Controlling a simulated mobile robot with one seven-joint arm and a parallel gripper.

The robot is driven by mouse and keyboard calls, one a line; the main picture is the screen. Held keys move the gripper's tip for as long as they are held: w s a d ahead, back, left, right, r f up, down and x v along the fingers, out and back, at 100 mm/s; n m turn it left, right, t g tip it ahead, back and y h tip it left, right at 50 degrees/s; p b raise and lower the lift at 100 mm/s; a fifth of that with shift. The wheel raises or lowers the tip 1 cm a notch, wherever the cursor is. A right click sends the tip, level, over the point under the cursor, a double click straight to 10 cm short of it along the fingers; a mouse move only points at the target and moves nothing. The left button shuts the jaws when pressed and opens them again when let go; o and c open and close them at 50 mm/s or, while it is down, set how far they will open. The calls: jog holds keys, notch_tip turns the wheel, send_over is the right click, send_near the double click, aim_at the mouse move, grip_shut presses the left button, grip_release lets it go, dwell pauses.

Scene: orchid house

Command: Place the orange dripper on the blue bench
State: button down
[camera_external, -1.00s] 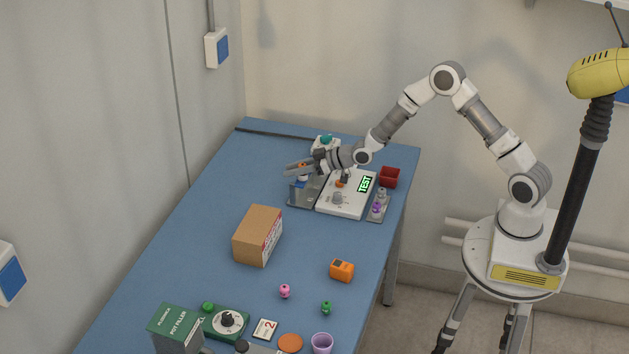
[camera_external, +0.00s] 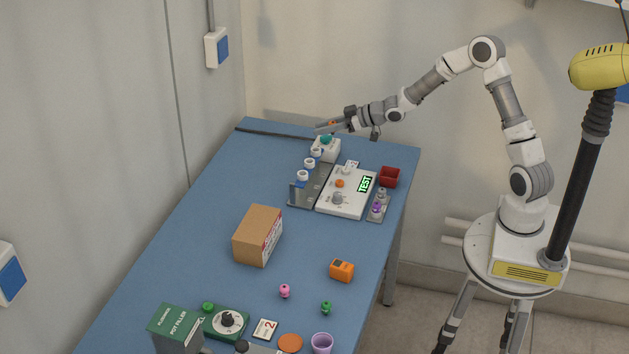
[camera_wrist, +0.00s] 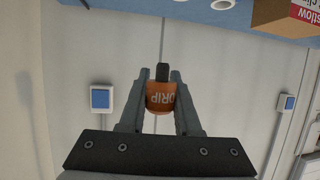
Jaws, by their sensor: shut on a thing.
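The orange dripper (camera_wrist: 159,97), marked "DRIP" and with a dark top, sits between the fingers of my gripper (camera_wrist: 162,82) in the wrist view. In the external view my gripper (camera_external: 322,128) is shut on the dripper (camera_external: 332,122), of which only a small orange spot shows. It is held in the air above the far end of the blue bench (camera_external: 200,232), apart from its top. The bench runs from the back wall to the front of the picture.
Below my gripper stand a white box with a teal button (camera_external: 326,150), a grey rack (camera_external: 300,194) with white ringed holders, and a white "TEST" panel (camera_external: 345,208). A red bin (camera_external: 390,176) and a cardboard box (camera_external: 257,235) are nearby. The bench's left middle is clear.

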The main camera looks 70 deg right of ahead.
jog(key=s+a+r+n+y, duration=0.2)
jog(key=s+a, duration=1.2)
jog(key=s, duration=0.1)
notch_tip(320, 180, down, 11)
jog(key=w+m+h, duration=0.3)
jog(key=m+h, duration=0.1)
jog(key=w+d+r+n+y, duration=0.1)
jog(key=w+d+r+n, duration=0.1)
jog(key=w+d+r, duration=0.7)
jog(key=w+d, duration=0.3)
jog(key=d, duration=0.2)
jog(key=shift+y, duration=0.4)
